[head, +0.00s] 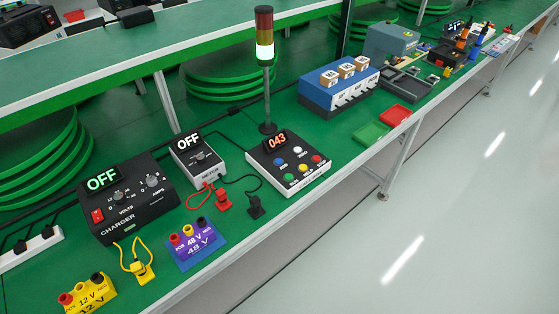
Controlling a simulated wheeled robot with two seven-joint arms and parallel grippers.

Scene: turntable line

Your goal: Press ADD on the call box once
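Neither of my grippers is in view.
A signal tower (264,50) with its white section lit stands behind the button box. A charger (126,199) and a meter (197,157), both showing OFF, stand left. Yellow (87,295) and purple (194,243) batteries and loose leads lie in front. Green (370,133) and red (396,115) trays lie right.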

